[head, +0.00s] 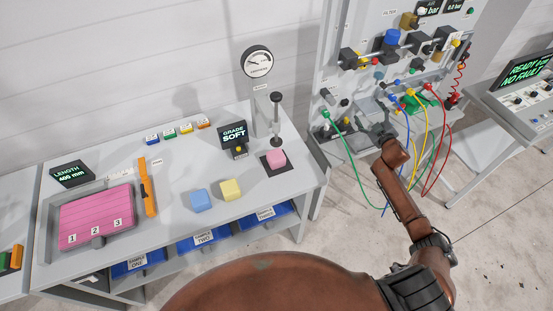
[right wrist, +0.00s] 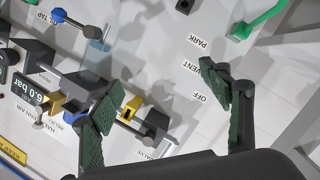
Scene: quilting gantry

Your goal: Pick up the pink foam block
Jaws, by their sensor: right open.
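The pink foam block (head: 276,158) sits on a dark square pad below the plunger of a gauge stand (head: 260,64), on the grey bench. My right gripper (head: 378,129) is in front of the pneumatic panel, to the right of the block and apart from it. In the right wrist view my right gripper (right wrist: 160,95) shows its two green-padded fingers spread, with nothing held between them. The pink block does not show in the right wrist view. My left gripper is not in view.
A blue block (head: 201,200) and a yellow block (head: 231,190) stand on the bench left of the pink one. A pink slab (head: 97,215) lies in a grey tray. Coloured hoses (head: 428,130) hang by the panel. Blue bins (head: 203,241) sit under the bench.

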